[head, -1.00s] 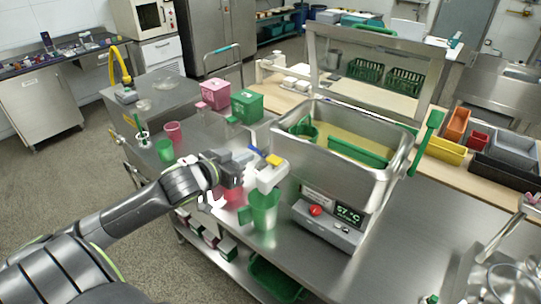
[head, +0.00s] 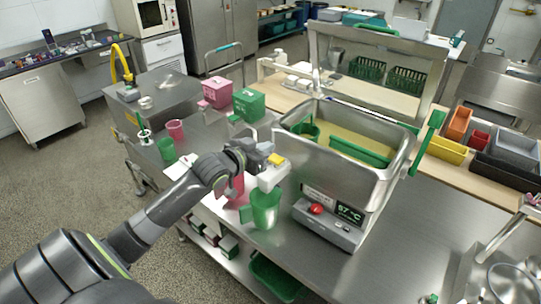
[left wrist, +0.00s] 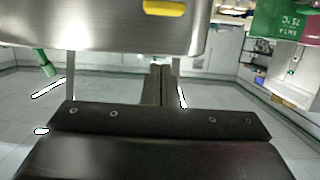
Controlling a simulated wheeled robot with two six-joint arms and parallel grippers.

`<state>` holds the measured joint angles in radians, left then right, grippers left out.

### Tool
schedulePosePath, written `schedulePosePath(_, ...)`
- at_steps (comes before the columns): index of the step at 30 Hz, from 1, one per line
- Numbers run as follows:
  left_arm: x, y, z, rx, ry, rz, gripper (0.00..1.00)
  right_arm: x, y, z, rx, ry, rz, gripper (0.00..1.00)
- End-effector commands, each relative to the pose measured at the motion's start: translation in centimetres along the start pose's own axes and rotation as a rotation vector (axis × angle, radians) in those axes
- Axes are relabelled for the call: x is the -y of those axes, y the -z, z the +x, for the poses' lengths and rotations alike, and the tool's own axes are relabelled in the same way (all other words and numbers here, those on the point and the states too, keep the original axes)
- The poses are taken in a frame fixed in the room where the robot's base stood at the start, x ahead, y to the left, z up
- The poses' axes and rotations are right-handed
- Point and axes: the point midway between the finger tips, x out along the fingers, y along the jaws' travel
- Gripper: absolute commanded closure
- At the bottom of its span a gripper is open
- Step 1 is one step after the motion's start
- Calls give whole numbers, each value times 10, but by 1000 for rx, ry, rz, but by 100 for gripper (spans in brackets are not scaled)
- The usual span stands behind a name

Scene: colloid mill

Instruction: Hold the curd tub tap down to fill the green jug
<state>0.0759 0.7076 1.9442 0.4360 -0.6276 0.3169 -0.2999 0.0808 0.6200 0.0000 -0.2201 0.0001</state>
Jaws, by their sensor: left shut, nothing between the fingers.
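The steel curd tub (head: 340,165) stands on the steel bench, with yellow contents and green tools inside. Its white tap body (head: 272,174) juts from the left side, with a yellow part (head: 277,159) on top. The yellow part also shows in the left wrist view (left wrist: 163,8). The green jug (head: 265,208) stands upright below the tap; its fill level cannot be told. My left gripper (head: 268,154) is shut and empty beside the tap top, close to the yellow part; contact cannot be told. Its fingers also show in the left wrist view (left wrist: 160,85).
A pink box (head: 216,92) and a green box (head: 249,105) stand farther back. The control panel (head: 325,222) reads 57 °C.

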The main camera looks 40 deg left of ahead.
Motion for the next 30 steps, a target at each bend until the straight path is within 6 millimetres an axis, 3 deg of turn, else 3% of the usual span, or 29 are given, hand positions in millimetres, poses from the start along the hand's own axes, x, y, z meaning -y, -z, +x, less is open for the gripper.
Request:
schedulePosePath(5,-1,-1,28,0,-1,-5,100,0,1,-7,0,0,0,71)
schedulePosePath(12,0,-33,33,1,0,-2,100,-1,1,-13,0,0,0,71)
schedulePosePath(26,0,-40,34,-1,0,1,100,0,1,-12,0,1,0,71)
schedulePosePath(30,0,-51,37,0,1,0,100,0,0,-4,0,1,0,71)
